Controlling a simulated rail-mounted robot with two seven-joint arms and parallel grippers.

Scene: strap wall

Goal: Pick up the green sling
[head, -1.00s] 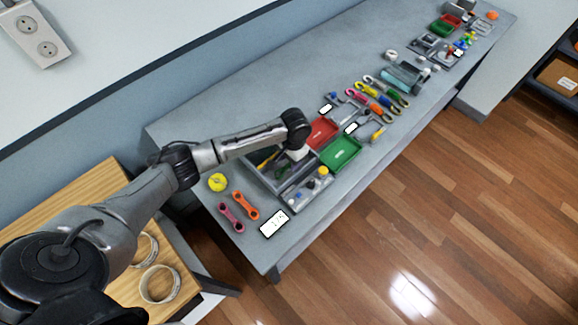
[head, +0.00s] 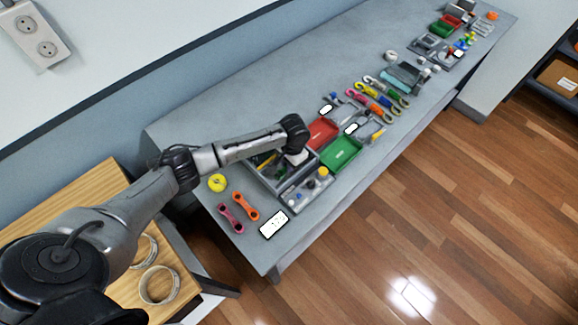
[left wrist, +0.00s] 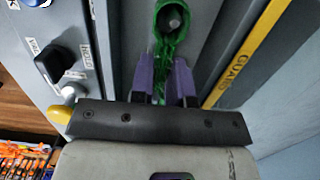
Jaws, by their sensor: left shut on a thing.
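The green sling (left wrist: 174,32) shows in the left wrist view, its loop around a grey peg (left wrist: 174,17). The strap runs from the loop down between the purple fingers of my left gripper (left wrist: 164,62). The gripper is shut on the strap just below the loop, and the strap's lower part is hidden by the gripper. In the head view my left gripper (head: 297,157) is low over the grey open box on the bench, and I cannot make out the sling there. My right gripper is not in view.
A yellow strip (left wrist: 246,50) runs beside the sling; a black knob (left wrist: 54,63) is on the other side. Red (head: 322,131) and green (head: 341,152) trays stand beside the box. Orange (head: 246,205) and pink pieces lie at the bench's near end. The bench's back strip is clear.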

